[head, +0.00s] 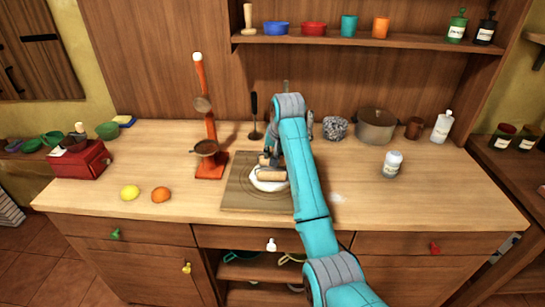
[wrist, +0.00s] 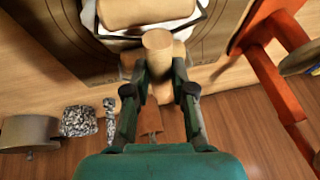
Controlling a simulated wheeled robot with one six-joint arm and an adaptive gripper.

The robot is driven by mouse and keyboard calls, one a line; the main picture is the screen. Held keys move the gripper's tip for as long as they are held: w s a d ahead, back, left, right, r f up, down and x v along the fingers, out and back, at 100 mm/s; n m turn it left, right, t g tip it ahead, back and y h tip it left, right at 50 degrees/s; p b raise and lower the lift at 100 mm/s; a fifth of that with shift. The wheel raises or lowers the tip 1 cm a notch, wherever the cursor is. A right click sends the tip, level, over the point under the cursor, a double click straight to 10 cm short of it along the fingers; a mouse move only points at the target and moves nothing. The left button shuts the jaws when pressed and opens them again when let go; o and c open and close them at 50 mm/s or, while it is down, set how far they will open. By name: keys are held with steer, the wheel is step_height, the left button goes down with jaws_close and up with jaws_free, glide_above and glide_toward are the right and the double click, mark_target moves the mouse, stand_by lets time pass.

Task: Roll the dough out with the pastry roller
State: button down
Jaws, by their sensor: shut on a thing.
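The pastry roller (head: 271,175) is pale wood, with a thick barrel and a handle. My gripper (wrist: 160,78) is shut on its light wooden handle (wrist: 157,42) in the wrist view. The barrel (wrist: 145,12) lies beyond the handle at the top edge of that view. The dough (head: 268,185) is a white, flattish round on the brown board (head: 236,197). The barrel is over the dough and appears to touch it; the exact contact cannot be told. In the head view my arm covers the right part of the board and most of my gripper.
An orange press (head: 210,150) stands left of the board. A lemon (head: 129,192), an orange (head: 160,194) and a red box (head: 80,160) are farther left. The counter's right front is clear.

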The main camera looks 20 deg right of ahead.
steer(key=shift+w+d, duration=0.3)
steer(key=shift+w, duration=0.5)
steer(key=shift+s+a+f, duration=0.1)
steer(key=shift+s+a, duration=0.2)
steer(key=shift+s, duration=0.65)
steer(key=shift+s+a, duration=0.35)
steer(key=shift+s, duration=0.6)
steer(key=shift+s+a+f, duration=0.1)
steer(key=shift+s+a, duration=0.2)
steer(key=shift+s, duration=0.65)
steer(key=shift+w+d+r, duration=0.1)
steer(key=shift+w+d, duration=0.15)
steer(key=shift+w, duration=0.55)
steer(key=shift+w+d+r, duration=0.1)
steer(key=shift+w+d, duration=0.15)
steer(key=shift+w, duration=0.55)
steer(key=shift+w+d+f, duration=0.15)
steer(key=shift+w+d, duration=0.05)
steer(key=shift+w, duration=0.4)
steer(key=shift+w+d+f, duration=0.15)
steer(key=shift+w+d, duration=0.05)
steer(key=shift+w, duration=0.4)
steer(key=shift+r, duration=3.65)
steer(key=shift+d, duration=0.1)
